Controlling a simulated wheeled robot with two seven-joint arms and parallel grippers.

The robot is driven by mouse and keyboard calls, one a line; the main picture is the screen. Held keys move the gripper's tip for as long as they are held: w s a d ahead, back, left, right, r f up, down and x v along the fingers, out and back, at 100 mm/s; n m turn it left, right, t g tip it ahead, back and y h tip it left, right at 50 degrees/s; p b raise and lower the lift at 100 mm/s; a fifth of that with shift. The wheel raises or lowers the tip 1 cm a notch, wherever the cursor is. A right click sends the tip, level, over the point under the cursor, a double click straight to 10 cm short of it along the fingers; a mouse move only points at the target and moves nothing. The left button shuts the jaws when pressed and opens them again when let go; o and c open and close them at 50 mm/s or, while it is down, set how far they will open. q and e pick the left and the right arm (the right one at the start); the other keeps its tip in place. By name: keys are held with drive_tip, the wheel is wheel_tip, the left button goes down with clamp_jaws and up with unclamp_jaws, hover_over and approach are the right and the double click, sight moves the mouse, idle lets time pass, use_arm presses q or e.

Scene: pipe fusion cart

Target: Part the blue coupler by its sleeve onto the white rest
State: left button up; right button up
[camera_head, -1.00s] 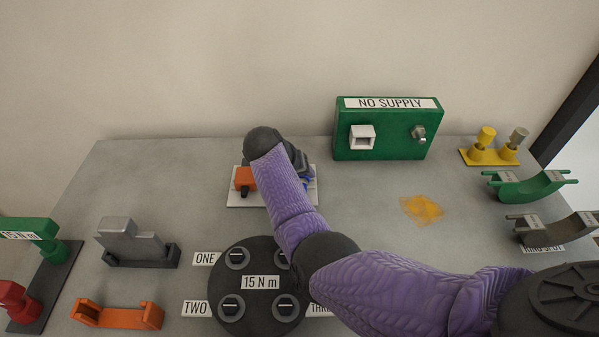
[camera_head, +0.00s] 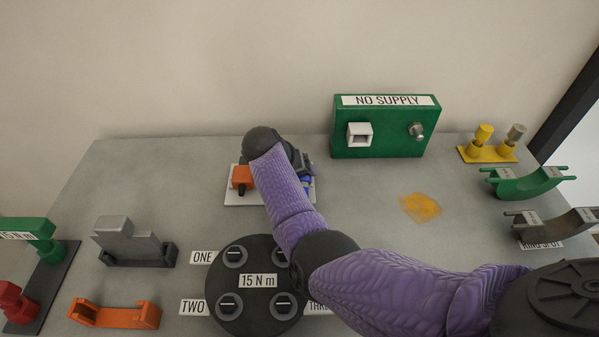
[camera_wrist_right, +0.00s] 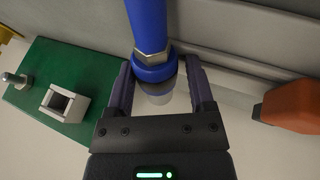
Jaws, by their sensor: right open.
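The blue coupler (camera_wrist_right: 152,60) shows in the right wrist view as a blue tube with a metal hex, a blue collar and a grey ring at its lower end. In the head view only a bit of blue (camera_head: 307,184) shows beside my right arm. My right gripper (camera_wrist_right: 162,88) is open, with one finger on each side of the coupler's collar end; I cannot tell whether they touch it. In the head view my right gripper (camera_head: 302,163) is mostly hidden behind its own wrist. A white plate (camera_head: 240,199) lies under this spot; I cannot tell whether it is the white rest. My left gripper is not in view.
An orange block (camera_head: 242,177) stands on the white plate, close to my right gripper. A green box (camera_head: 384,143) labelled NO SUPPLY stands behind on the right. A dark round plate (camera_head: 257,303) lies in front. An orange patch (camera_head: 421,207) marks the grey table on the right.

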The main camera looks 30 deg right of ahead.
drive_tip(key=shift+s+a+f, duration=0.1)
drive_tip(key=shift+a+f, duration=0.1)
wheel_tip(320, 180, up, 7)
drive_tip(key=p, duration=0.4)
drive_tip(key=shift+a, duration=0.15)
drive_tip(key=w+a+r, duration=0.2)
drive_tip(key=a+r, duration=0.1)
drive_tip(key=r, duration=0.4)
drive_tip(key=w+a+r+n, duration=0.1)
drive_tip(key=w+a+r, duration=0.1)
drive_tip(key=r, duration=0.6)
drive_tip(key=w+a+r+n+t+b, duration=0.1)
drive_tip(key=w+a+r, duration=0.1)
drive_tip(key=r, duration=0.5)
drive_tip(key=shift+w+a+r+y, duration=0.2)
drive_tip(key=shift+w+a+y, duration=0.15)
drive_tip(key=shift+a, duration=0.45)
drive_tip(key=shift+r, duration=0.1)
